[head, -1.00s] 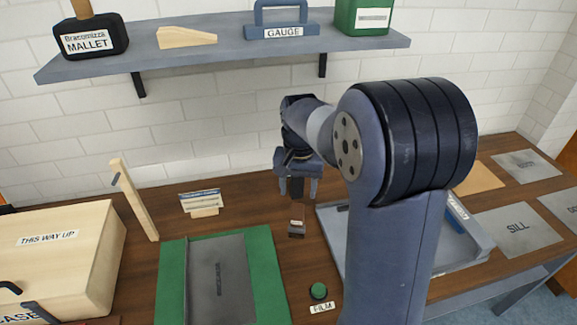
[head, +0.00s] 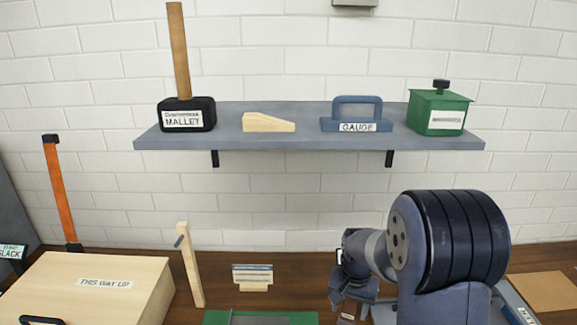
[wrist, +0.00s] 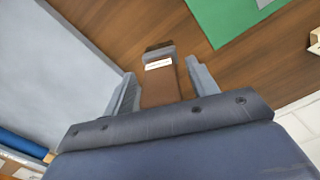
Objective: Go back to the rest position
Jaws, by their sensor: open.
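My gripper (head: 352,304) hangs over the wooden bench, low in the head view, with my arm reaching in from the right. In the wrist view my gripper (wrist: 165,82) has its two grey fingers spread apart with nothing held between them. A small dark block with a white label (wrist: 159,64) lies on the bench beyond the fingertips, apart from them. It shows partly at the bottom of the head view (head: 346,318).
A grey tray (wrist: 60,60) lies beside the gripper, a green mat (wrist: 225,28) on the other side. A wooden case (head: 90,285) and upright wooden piece (head: 190,265) stand left. A wall shelf (head: 300,143) holds a mallet (head: 187,115), wedge, gauge and green box.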

